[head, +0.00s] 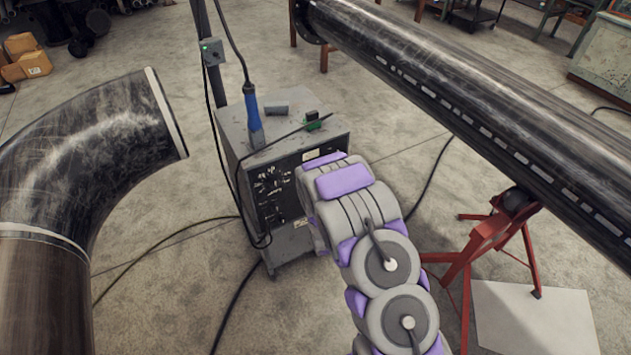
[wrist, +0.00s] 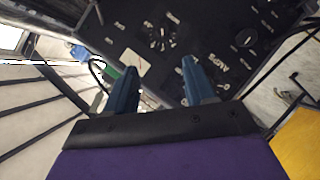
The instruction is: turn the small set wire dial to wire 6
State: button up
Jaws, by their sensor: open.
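The welding machine (head: 235,135) stands behind my arm in the head view. Its dark front panel (head: 285,207) carries a large dial with white marks (head: 268,181) and smaller controls below. The panel fills the top of the wrist view (wrist: 210,25). There the large dial (wrist: 158,38) shows beyond my fingertips, and a smaller round knob (wrist: 245,38) lies to the right, near the AMPS lettering. I cannot tell which control is the set wire dial, or read its setting. My gripper (wrist: 158,58) is open and faces the panel, with nothing between its fingers. My arm hides it in the head view.
A pipe elbow (head: 80,150) is at left. A long flanged pipe (head: 480,100) rests on a red stand (head: 490,235) at right.

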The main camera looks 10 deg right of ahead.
jog(key=w+f+n+t+b, duration=0.1)
jog(key=w+f+b, duration=0.2)
jog(key=w+f, duration=0.4)
jog(key=w, duration=0.8)
jog(key=shift+w+d+f+t+y+b, duration=0.15)
jog(key=shift+w+d+t+y+b, duration=0.15)
jog(key=shift+w+t+b, duration=0.1)
jog(key=shift+s, duration=0.1)
grip_shut()
dwell(0.6)
